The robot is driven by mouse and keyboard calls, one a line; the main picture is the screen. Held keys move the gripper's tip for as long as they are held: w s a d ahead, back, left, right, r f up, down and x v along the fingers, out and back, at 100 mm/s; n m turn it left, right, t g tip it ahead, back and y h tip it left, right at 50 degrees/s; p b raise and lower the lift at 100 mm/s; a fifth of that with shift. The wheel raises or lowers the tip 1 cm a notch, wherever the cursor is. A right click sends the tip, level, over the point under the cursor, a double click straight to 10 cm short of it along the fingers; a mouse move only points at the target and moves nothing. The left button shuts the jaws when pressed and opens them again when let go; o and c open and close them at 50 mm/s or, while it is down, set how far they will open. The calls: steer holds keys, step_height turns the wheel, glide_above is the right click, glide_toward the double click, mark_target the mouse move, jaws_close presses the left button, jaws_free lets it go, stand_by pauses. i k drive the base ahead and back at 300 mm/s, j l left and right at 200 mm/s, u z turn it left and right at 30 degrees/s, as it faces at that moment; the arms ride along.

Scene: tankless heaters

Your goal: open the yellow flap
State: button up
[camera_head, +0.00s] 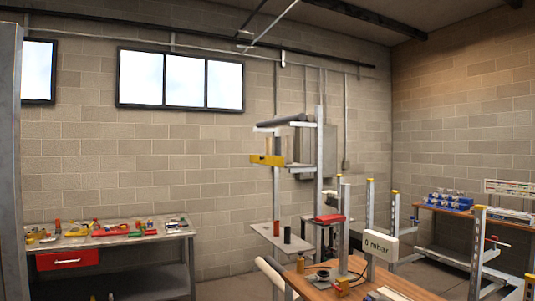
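The yellow flap (267,160) is a small yellow piece with a dark spot on it. It sits at the left side of an upright metal frame (319,160), near the middle of the view and well above the bench height. It looks roughly level, and its hinge cannot be made out at this distance. My gripper is not in view, so its place relative to the flap does not show.
A wooden table (405,287) with a "0 mbar" display (380,246) stands at the front right. A metal shelf (281,238) lies below the flap. A workbench (110,236) with tools is at the left. Floor shows between bench and frame.

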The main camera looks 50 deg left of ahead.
mark_target(275, 160)
steer(key=u, duration=1.75)
